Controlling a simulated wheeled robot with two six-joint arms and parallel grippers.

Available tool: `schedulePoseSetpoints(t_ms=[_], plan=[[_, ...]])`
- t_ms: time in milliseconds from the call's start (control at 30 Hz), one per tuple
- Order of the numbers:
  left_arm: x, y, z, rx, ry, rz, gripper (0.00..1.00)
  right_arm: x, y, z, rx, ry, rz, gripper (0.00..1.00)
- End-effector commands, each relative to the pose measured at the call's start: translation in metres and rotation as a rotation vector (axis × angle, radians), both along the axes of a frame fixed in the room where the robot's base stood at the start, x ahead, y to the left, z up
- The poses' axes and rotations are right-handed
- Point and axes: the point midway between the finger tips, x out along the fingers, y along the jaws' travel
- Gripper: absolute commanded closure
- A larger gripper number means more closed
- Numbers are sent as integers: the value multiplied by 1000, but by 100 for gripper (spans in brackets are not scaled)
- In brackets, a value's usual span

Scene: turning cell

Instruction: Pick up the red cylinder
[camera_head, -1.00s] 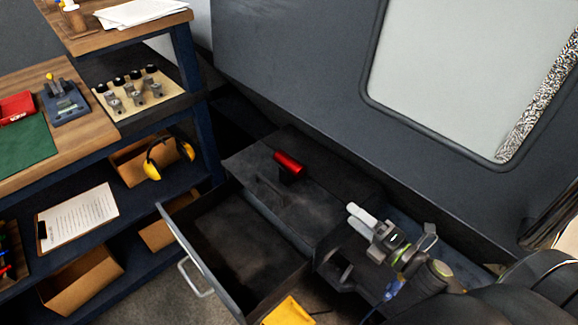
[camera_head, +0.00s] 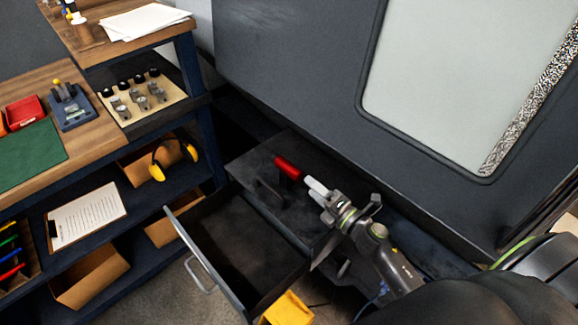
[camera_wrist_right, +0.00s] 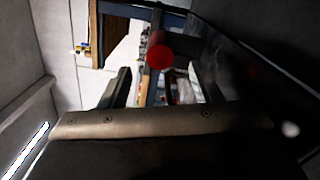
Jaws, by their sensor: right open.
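The red cylinder (camera_head: 287,166) lies on its side at the dark cabinet top, apparently over a small dark support. Its round end faces the camera in the right wrist view (camera_wrist_right: 160,50), beyond and between the finger lines. My right gripper (camera_head: 316,187) is open and empty, with its pale fingertips just to the right of the cylinder's near end. Whether they touch it cannot be told, though the wrist view suggests a gap. My left gripper is not in view.
An open, empty-looking drawer (camera_head: 191,242) sticks out below the cabinet top (camera_head: 255,165). A yellow object (camera_head: 287,308) is at its lower corner. The dark machine wall with its window (camera_head: 430,80) rises close behind. Shelves and a workbench (camera_head: 85,75) stand at left.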

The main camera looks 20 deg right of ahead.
Motion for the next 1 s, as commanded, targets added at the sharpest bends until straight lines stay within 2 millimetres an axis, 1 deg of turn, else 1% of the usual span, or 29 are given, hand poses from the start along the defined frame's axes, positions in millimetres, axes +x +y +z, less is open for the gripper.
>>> schedulePoseSetpoints(t_ms=[33,200,300,567,600,1000], plan=[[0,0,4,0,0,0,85,8,2,3,2,-2,1,42],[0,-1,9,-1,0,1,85,31,9,2,3,-2,1,42],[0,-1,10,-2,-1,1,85,40,12,1,2,-2,1,42],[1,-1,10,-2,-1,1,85,43,13,0,1,-1,0,42],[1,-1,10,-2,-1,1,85,43,13,0,1,-1,0,44],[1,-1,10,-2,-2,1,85,43,12,0,1,0,0,96]])
